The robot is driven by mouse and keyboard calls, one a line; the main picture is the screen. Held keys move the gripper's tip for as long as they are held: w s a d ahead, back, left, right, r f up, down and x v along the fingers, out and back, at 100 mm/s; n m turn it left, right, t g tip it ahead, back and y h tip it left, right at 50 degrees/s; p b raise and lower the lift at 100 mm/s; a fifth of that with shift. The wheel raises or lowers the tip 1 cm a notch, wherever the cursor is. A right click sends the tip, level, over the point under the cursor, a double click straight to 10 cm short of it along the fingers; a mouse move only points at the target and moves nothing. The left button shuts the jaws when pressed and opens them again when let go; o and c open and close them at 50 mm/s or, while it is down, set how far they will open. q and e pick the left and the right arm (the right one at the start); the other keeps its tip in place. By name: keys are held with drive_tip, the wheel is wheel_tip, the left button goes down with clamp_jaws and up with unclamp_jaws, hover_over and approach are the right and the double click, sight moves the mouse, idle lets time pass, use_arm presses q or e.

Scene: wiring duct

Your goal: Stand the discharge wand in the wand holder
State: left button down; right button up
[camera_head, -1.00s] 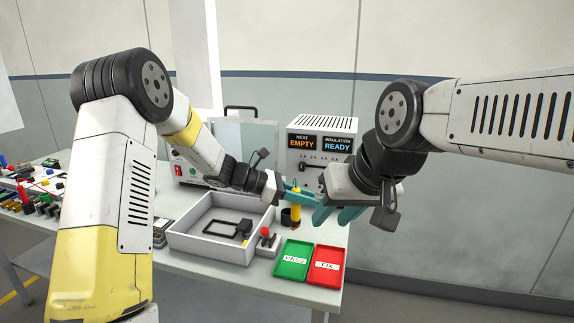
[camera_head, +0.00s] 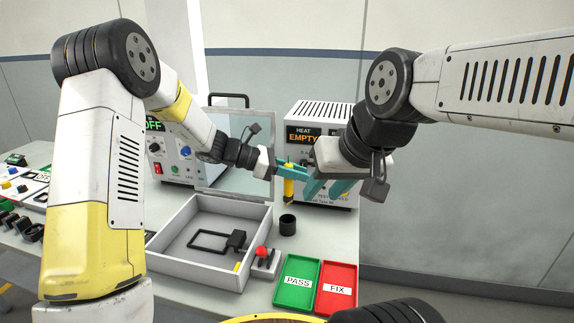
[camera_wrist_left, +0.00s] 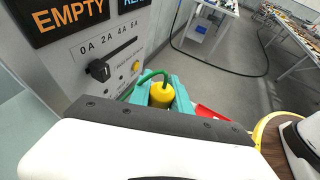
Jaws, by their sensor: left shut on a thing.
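The discharge wand (camera_head: 289,185) is a yellow rod, roughly upright, with its lower end above the bench. My left gripper (camera_head: 287,167) is shut on its upper part. The left wrist view shows the wand's yellow top (camera_wrist_left: 161,94) between the teal fingers, with a green cord looping from it. The wand holder (camera_head: 288,225) looks like a small black cup standing on the bench, just below the wand in the head view; a gap shows between them. My right gripper (camera_head: 324,189) is just right of the wand, its teal fingers apart, with nothing visible between them.
A grey tray (camera_head: 187,273) with a black frame-like part lies left of the holder. A red-knobbed lever (camera_head: 262,254) stands close in front of it. Green PASS (camera_head: 297,285) and red FIX (camera_head: 337,290) trays lie at the front. A tester box (camera_head: 318,112) stands behind my grippers.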

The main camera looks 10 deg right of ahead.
use_arm(q)
drive_tip(key=shift+w+f, duration=0.1)
drive_tip(key=shift+w, duration=0.25)
drive_tip(key=shift+f, duration=4.3)
drive_tip(key=c, duration=1.1)
unclamp_jaws()
drive_tip(key=shift+a, duration=0.1)
approach(293, 196)
drive_tip(key=x, duration=0.3)
drive_tip(key=shift+w+d+f, duration=0.25)
drive_tip(key=shift+w+f, duration=0.05)
